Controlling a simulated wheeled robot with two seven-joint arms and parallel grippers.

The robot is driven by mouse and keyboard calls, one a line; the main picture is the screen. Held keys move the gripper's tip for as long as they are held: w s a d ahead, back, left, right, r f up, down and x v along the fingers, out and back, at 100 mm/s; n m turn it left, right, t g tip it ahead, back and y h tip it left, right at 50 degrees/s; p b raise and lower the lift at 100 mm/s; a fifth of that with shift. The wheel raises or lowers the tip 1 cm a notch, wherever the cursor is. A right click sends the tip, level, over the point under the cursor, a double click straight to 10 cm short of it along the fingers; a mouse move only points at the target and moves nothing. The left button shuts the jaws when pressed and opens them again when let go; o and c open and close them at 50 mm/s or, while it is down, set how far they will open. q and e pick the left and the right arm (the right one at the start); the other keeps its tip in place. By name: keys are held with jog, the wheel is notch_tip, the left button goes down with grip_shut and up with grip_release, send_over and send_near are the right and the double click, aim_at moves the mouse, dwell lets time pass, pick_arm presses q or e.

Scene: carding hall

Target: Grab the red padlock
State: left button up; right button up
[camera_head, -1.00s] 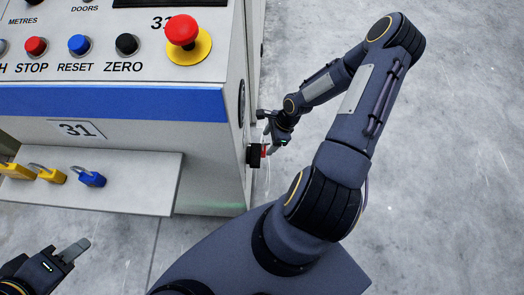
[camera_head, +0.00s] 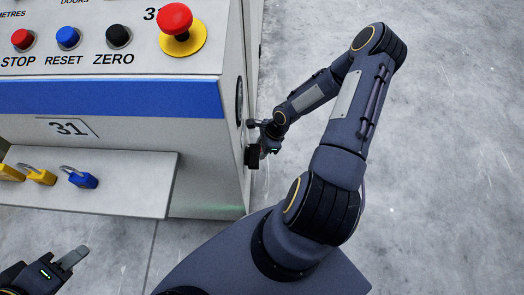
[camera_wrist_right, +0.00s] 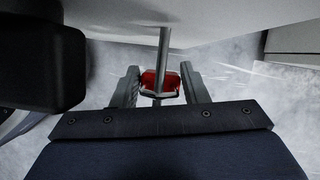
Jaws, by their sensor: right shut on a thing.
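The red padlock (camera_wrist_right: 160,83) shows in the right wrist view between the two fingers of my right gripper (camera_wrist_right: 160,90), which is shut on it. A grey bar runs upward in front of it, and its lower part is partly hidden. In the head view my right gripper (camera_head: 263,147) is at the right side of the machine cabinet, and the padlock is mostly hidden there. My left gripper (camera_head: 75,258) is at lower left, below the shelf and away from the padlock; whether its fingers are apart cannot be told.
A black box (camera_head: 251,156) sits on the cabinet's side beside my right gripper. Yellow padlocks (camera_head: 38,176) and a blue padlock (camera_head: 81,179) are on the front shelf (camera_head: 140,190). A red mushroom button (camera_head: 175,18) is on the panel. Grey floor (camera_head: 450,170) at right is clear.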

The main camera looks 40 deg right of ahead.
jog(key=shift+c, duration=0.7)
jog(key=shift+r, duration=0.15)
